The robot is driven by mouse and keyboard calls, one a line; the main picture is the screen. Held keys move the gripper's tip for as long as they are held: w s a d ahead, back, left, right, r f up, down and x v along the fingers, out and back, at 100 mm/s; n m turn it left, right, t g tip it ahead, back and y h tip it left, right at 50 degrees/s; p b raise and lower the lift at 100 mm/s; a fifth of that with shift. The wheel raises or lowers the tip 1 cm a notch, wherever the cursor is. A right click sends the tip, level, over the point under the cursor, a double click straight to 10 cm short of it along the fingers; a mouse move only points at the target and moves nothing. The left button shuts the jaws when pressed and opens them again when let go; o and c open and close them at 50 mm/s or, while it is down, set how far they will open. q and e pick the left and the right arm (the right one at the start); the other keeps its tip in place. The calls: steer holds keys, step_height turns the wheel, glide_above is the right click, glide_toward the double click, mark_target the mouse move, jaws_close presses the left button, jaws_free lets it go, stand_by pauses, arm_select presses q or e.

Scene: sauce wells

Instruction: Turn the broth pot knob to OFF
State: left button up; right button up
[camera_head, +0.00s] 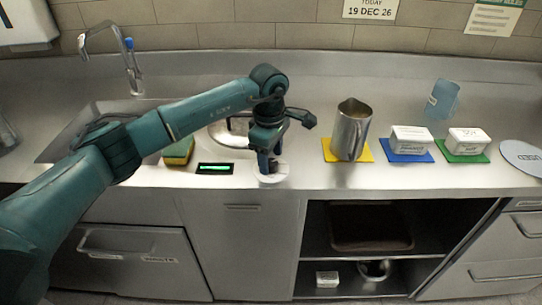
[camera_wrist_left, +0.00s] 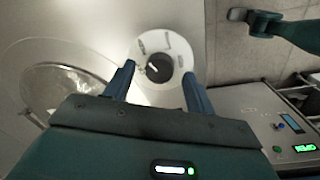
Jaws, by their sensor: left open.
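The knob (camera_wrist_left: 159,67) is a dark round cap with a pale pointer mark. It sits in a white round dial plate (camera_wrist_left: 180,47) with small dark labels, too blurred to read. In the left wrist view the pointer slants toward the upper left. My left gripper (camera_head: 269,170) is over the dial at the counter's front edge. Its two fingers stand apart on either side of the knob, with no clear contact visible. The round pot (camera_head: 222,137) is behind my left gripper, partly hidden by my arm.
A green display (camera_head: 215,168) and a sponge (camera_head: 178,152) lie left of the dial. A metal pitcher (camera_head: 350,132) stands on a yellow mat to the right, then white tubs on blue and green mats. The counter between dial and pitcher is clear. A teal arm part of mine shows in the wrist view.

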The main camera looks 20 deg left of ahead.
arm_select(q)
steer(key=shift+f, duration=0.65)
steer(key=shift+c, duration=0.5)
arm_select(e)
steer(key=shift+f, duration=0.1)
arm_select(q)
steer(key=c, duration=0.9)
steer(key=shift+o, duration=0.2)
